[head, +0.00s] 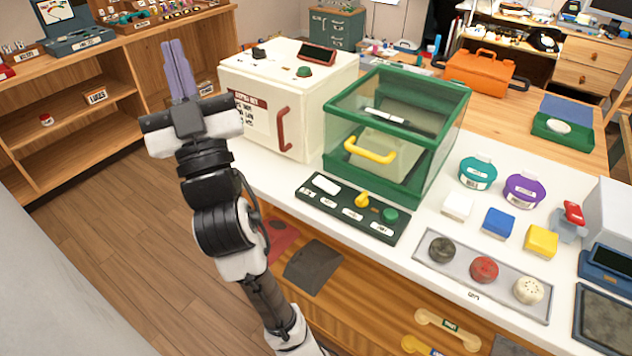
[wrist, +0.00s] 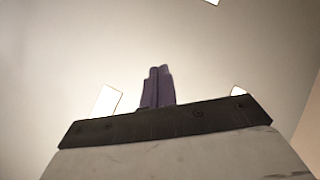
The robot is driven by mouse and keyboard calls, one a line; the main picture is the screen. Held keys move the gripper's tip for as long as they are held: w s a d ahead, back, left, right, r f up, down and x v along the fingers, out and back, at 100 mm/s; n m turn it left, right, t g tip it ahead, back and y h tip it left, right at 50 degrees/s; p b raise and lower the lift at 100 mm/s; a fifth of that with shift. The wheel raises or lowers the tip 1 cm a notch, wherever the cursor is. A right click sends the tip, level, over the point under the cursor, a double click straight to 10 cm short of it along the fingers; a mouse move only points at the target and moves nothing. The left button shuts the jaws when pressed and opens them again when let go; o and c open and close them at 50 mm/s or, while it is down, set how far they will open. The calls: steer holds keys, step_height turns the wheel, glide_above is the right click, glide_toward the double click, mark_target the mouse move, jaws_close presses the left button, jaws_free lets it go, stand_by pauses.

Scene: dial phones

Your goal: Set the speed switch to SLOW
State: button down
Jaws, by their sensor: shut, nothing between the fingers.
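A dark green control panel (head: 343,215) lies on the white counter in front of a green glass-sided case. It has a yellow knob (head: 362,200), a green button (head: 390,215) and several small white labels. I cannot read which label says SLOW, or tell the knob's setting; I take this knob to be the speed switch. My gripper (head: 178,68) is raised to the left of the counter, fingers pointing up, shut and empty, well apart from the panel. In the wrist view its purple fingers (wrist: 157,87) are together against a plain pale background.
A cream cabinet (head: 262,90) with a red handle stands behind the panel's left. The green case (head: 400,125) with a yellow handle is directly behind it. Right are two round tubs (head: 478,172), coloured blocks (head: 498,222) and a grey tray (head: 450,272) of round pieces.

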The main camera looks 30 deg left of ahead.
steer(key=w+a+f+m+t+h, duration=0.25)
steer(key=w+f+m+h, duration=0.75)
steer(key=f+h, duration=0.5)
steer(key=w+d+f+m+g+h, duration=0.1)
steer(key=w+d+f+m+h, duration=0.1)
steer(key=d+f+h, duration=0.2)
steer(key=w+d+f+m+h+b, duration=0.1)
steer(key=w+d+f+m+h, duration=0.1)
steer(key=f, duration=0.8)
steer(key=d+m+h, duration=0.1)
steer(key=h, duration=0.1)
steer(key=shift+d+g+h, duration=0.35)
steer(key=shift+d+h, duration=0.05)
steer(key=shift+w, duration=0.1)
steer(key=p, duration=0.3)
glide_above(315, 192)
steer(key=shift+d+f, duration=0.2)
steer(key=shift+f, duration=0.45)
steer(key=shift+d+f, duration=0.2)
steer(key=shift+f, duration=0.4)
steer(key=f, duration=0.2)
steer(key=shift+a+f+p, duration=0.25)
steer(key=shift+f+p, duration=0.05)
steer(key=shift+f, duration=0.05)
steer(key=shift+a+f, duration=0.1)
steer(key=shift+f, duration=0.5)
